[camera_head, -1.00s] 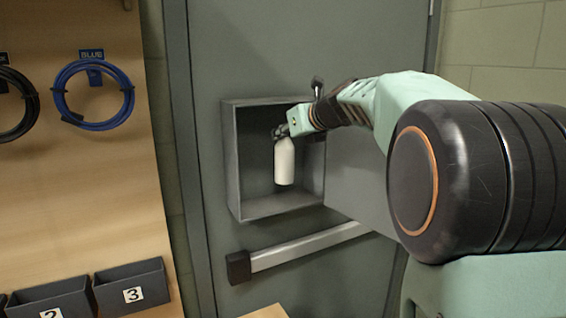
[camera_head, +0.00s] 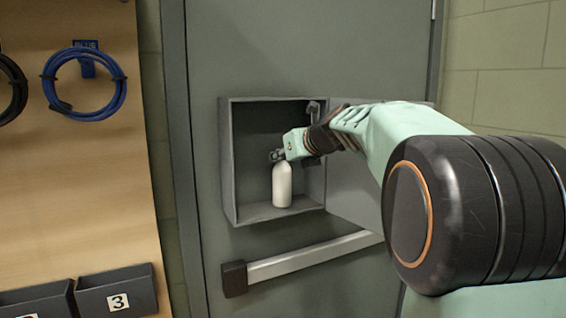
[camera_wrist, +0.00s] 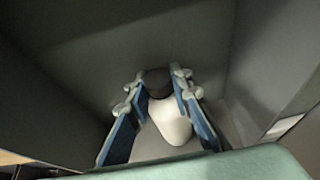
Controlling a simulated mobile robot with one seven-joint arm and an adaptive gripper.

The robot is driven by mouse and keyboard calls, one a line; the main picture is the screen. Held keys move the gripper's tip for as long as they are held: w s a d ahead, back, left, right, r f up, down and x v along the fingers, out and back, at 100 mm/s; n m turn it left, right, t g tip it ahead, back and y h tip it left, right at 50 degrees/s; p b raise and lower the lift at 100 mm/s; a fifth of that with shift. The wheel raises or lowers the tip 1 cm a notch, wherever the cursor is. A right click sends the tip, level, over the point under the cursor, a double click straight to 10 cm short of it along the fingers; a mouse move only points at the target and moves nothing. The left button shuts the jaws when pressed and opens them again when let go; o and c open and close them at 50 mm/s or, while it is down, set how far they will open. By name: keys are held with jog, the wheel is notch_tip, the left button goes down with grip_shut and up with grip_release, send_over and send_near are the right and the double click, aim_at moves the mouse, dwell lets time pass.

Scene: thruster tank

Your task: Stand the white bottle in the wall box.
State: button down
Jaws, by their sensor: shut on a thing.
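The white bottle (camera_head: 282,186) is upright inside the grey wall box (camera_head: 229,170), with its base at or very near the box floor; I cannot tell whether it touches. My gripper (camera_head: 277,155) reaches into the box from the right and is shut on the bottle's top. In the wrist view the blue-padded fingers of my gripper (camera_wrist: 160,95) stand on both sides of the bottle's dark cap (camera_wrist: 158,82), with the white body (camera_wrist: 172,122) below. The fingers hide part of the bottle's neck.
The box's door (camera_head: 355,190) stands open to the right, beneath my arm. A metal push bar (camera_head: 305,257) crosses the grey door below the box. At left, a wooden board holds a blue cable coil (camera_head: 84,82) and a bin marked 3 (camera_head: 117,292). Floor space beside the bottle is free.

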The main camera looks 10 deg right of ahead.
jog(key=c, duration=1.7)
grip_release()
jog(key=shift+c, duration=0.2)
jog(key=shift+s+d+r, duration=0.1)
jog(key=shift+s+r, duration=0.05)
jog(key=v, duration=1.1)
jog(key=shift+s+r+b, duration=0.2)
jog(key=shift+s+b, duration=0.15)
